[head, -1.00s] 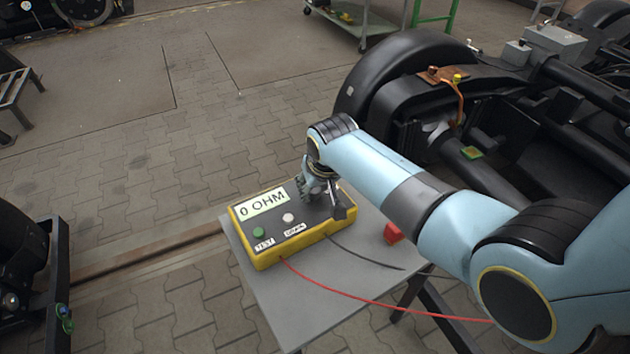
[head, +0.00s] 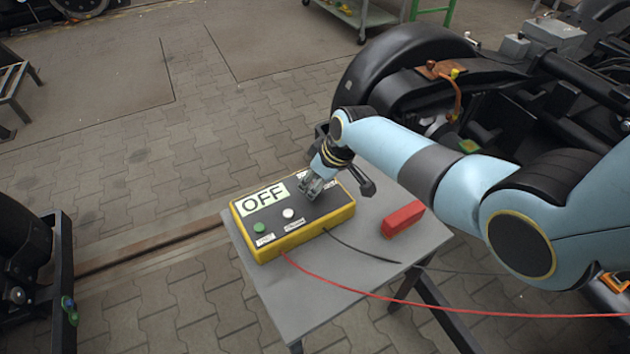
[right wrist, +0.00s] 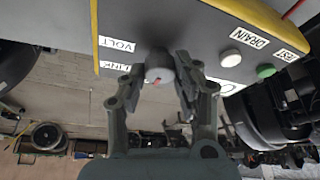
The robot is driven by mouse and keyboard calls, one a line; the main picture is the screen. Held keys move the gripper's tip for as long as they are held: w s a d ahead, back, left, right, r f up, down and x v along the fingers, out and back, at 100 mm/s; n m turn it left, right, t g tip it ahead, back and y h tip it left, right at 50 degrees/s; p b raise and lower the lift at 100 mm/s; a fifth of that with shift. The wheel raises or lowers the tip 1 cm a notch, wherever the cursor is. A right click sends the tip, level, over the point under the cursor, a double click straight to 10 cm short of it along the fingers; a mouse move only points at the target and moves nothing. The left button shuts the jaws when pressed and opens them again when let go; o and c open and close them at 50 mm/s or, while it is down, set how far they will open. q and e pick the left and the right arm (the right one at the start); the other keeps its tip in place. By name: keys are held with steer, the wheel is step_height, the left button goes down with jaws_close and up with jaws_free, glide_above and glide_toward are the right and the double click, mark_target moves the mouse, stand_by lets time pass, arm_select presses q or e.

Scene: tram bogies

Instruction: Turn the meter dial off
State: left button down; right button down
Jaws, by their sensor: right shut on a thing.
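The yellow-and-black meter (head: 290,230) stands on a small grey table, and its display (head: 263,198) reads OFF. My right gripper (head: 312,190) is over the right part of the meter's top. In the right wrist view, the grey round dial (right wrist: 159,68) with a red mark sits between the fingers of my right gripper (right wrist: 160,82), which is shut on it. Labels VOLT and LINK show beside the dial; a third label is partly hidden by a finger. My left gripper is not in the head view.
The grey table (head: 300,310) has a red block (head: 403,219) right of the meter. A red lead (head: 400,301) and a black lead (head: 365,250) run from the meter to the right. A green button (head: 259,227) and a white button (head: 288,213) are on the meter. A large black bogie (head: 400,80) stands behind.

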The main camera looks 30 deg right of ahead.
stand_by(0.4)
steer(key=c, duration=1)
jaws_free()
steer(key=shift+r, duration=0.1)
steer(key=shift+v, duration=5.9)
